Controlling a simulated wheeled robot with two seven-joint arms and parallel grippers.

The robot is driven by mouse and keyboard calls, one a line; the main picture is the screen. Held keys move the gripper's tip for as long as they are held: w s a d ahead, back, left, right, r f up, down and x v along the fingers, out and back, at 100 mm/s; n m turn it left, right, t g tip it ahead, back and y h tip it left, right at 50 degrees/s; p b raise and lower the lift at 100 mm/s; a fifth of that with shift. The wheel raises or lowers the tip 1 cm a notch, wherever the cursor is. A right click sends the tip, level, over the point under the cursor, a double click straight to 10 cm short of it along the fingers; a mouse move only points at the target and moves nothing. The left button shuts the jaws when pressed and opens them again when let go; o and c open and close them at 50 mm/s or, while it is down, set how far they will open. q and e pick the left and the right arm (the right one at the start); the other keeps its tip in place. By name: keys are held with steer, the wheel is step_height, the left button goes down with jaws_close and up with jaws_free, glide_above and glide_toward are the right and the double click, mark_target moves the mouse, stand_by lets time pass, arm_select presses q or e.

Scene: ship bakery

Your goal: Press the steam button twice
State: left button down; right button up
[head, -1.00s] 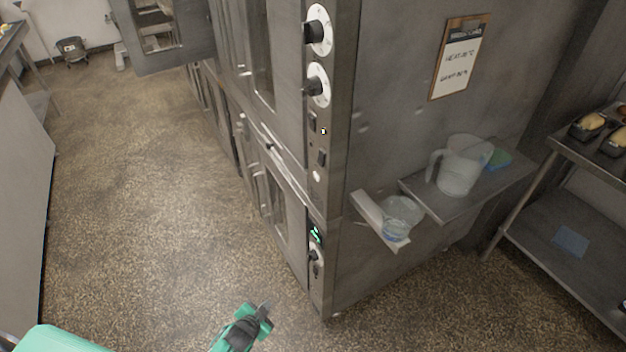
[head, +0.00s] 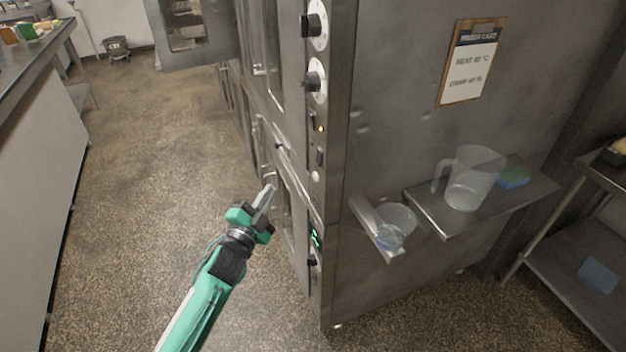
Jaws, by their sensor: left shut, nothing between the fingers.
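The oven's control panel is a narrow upright strip on the steel oven (head: 341,150). It carries two large dials, a small lit amber lamp (head: 320,128), dark switches and a round pale button (head: 316,176). I cannot read any label to tell which one is the steam button. My right gripper is out of view.
A card on a clipboard (head: 472,62) hangs on the oven's side. The floor on the left is open.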

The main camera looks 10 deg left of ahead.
mark_target(315, 177)
arm_select(q)
steer(key=shift+r, duration=0.35)
steer(key=w+d+b, duration=0.2)
steer(key=w+d, duration=0.3)
steer(key=d, duration=0.2)
steer(key=shift+d, duration=0.15)
stand_by(2.2)
steer(key=shift+w+d, duration=0.15)
steer(key=shift+d, duration=0.2)
